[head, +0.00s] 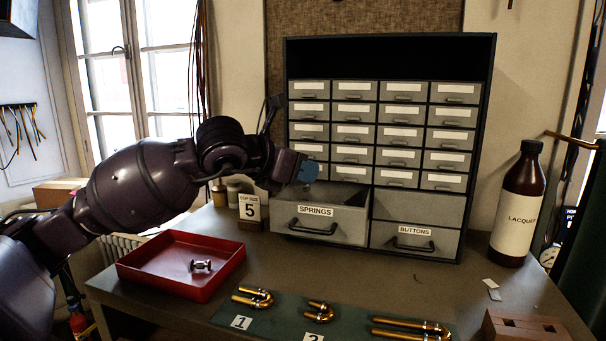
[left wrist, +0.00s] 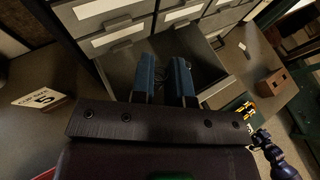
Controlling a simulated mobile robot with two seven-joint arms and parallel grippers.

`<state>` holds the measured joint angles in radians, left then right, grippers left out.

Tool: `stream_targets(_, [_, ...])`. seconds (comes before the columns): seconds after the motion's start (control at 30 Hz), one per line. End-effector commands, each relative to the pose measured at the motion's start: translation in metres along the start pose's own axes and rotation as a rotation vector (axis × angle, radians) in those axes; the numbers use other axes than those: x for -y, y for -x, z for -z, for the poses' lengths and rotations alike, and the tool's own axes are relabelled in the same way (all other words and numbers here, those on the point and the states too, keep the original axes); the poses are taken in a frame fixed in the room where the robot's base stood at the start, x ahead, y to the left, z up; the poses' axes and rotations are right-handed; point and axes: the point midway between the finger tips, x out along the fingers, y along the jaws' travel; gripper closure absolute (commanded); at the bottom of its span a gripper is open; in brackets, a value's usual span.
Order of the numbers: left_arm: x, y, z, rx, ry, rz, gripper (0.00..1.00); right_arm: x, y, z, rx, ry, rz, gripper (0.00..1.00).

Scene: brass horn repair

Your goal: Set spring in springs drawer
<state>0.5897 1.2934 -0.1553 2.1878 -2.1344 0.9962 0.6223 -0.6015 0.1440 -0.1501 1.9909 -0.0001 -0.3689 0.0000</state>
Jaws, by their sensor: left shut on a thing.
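The springs drawer (head: 315,212), grey with a SPRINGS label and dark handle, is pulled out at the cabinet's lower left. My left gripper (head: 306,172) is over its open top, near the cabinet face. In the left wrist view, the two blue fingers of my left gripper (left wrist: 165,82) point into the drawer (left wrist: 122,70). A small dark coiled spring (left wrist: 161,76) shows in the narrow gap between them; its details are hard to see. In the head view the fingers hide it. What seems to be my right arm shows small at the lower right of the wrist view.
The buttons drawer (head: 415,241) is beside the springs drawer. A red tray (head: 150,272) with a small metal part (head: 201,265) is at the front left. Brass tubes lie on a green mat (head: 277,312). A lacquer bottle (head: 519,204) stands right; a 5 card (head: 250,208) stands left.

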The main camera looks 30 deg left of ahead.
Motion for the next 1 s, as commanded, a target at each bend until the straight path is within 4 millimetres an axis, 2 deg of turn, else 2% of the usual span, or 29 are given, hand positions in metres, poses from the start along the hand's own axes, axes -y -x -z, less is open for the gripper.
stream_targets(0.1, [0.000,-0.003,0.009,0.000,0.001,0.001,1.00,0.000,0.002,-0.003,0.006,-0.001,-0.001,0.65])
stream_targets(1.0, [0.000,-0.007,0.018,0.000,0.001,0.001,1.00,0.002,-0.009,-0.011,0.002,0.000,0.002,0.65])
